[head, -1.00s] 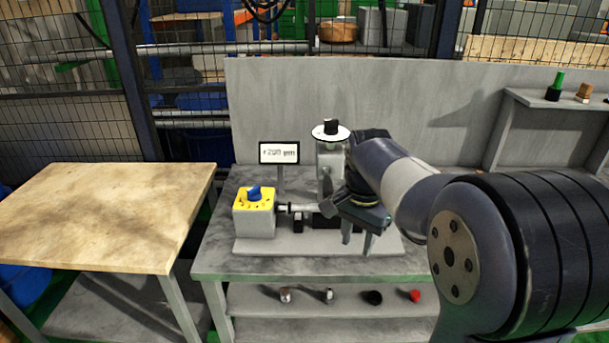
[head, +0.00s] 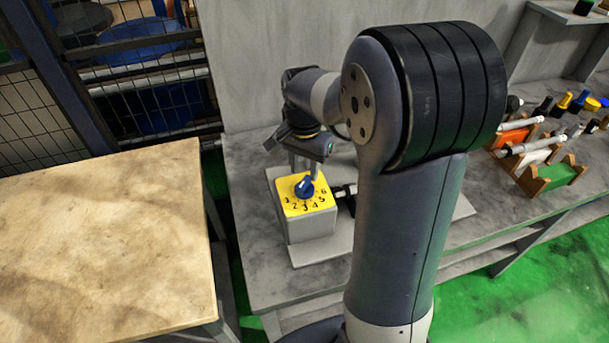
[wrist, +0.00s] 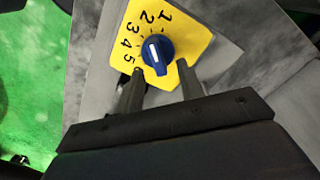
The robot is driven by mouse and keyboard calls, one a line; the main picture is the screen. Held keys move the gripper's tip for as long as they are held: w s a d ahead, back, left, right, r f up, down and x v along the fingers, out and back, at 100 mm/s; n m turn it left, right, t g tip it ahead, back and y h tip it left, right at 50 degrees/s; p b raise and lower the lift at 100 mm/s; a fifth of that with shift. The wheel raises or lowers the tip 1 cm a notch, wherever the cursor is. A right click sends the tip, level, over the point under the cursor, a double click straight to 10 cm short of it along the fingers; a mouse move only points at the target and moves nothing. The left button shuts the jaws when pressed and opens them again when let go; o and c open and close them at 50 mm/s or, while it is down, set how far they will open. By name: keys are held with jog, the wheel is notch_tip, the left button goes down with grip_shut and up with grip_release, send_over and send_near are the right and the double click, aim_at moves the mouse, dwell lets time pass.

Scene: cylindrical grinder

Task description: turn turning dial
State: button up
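The turning dial is a blue knob (head: 304,188) with a white line, on a yellow numbered plate (head: 292,208) atop a grey box (head: 311,228). In the wrist view the knob (wrist: 157,54) sits just beyond and between my fingertips. The numbers 1 to 5 show there; 6 shows only in the head view. My gripper (head: 304,170) points down just above the knob. Its two fingers (wrist: 160,72) are apart, one on each side of the knob's near end, with nothing clearly held. I cannot tell whether they touch the knob.
The grey bench (head: 258,252) carries the machine, partly hidden behind my arm. A wooden table (head: 100,240) stands at the left, with a gap between. A rack of tools (head: 530,150) stands on the bench at the right. A wall panel (head: 265,40) rises behind.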

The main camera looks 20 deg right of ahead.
aim_at(305, 180)
jog(key=shift+s+d+f, duration=0.1)
jog(key=shift+f, duration=1.7)
jog(key=shift+c, duration=0.6)
grip_shut()
